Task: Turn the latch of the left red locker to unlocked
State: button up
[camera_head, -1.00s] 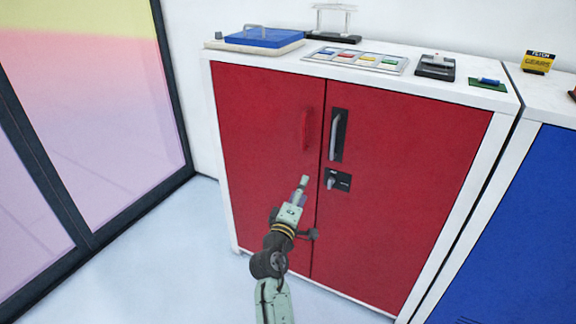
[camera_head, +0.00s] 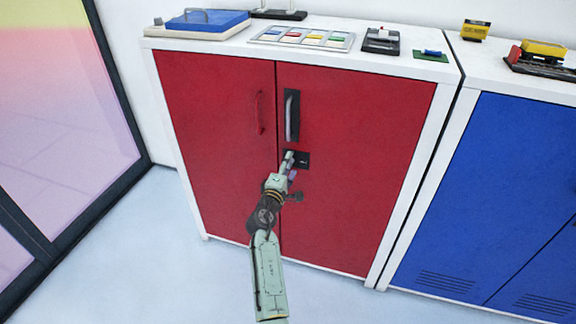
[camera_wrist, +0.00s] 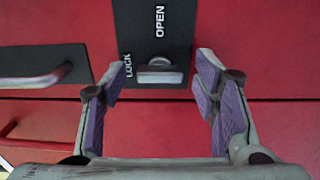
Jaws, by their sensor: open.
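The red locker (camera_head: 365,160) has two doors and a white frame. Its latch (camera_wrist: 160,72) is a small silver knob on a black plate marked OPEN and LOCK (camera_wrist: 155,30). In the wrist view the latch lies ahead of my gripper (camera_wrist: 163,92), between its two purple-padded fingers, which are open and apart from it at the sides. The word LOCK is beside the knob. In the head view my gripper (camera_head: 288,162) is in front of the latch plate (camera_head: 303,160) and hides most of the knob.
A silver handle on a black backing (camera_head: 292,116) is above the latch, and a red handle (camera_head: 259,113) is on the left door. A blue locker (camera_head: 490,190) stands to the right. The floor (camera_head: 165,260) in front is clear at the left.

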jog(key=shift+w, duration=0.1)
jog(key=shift+c, duration=0.4)
jog(key=c, duration=1.1)
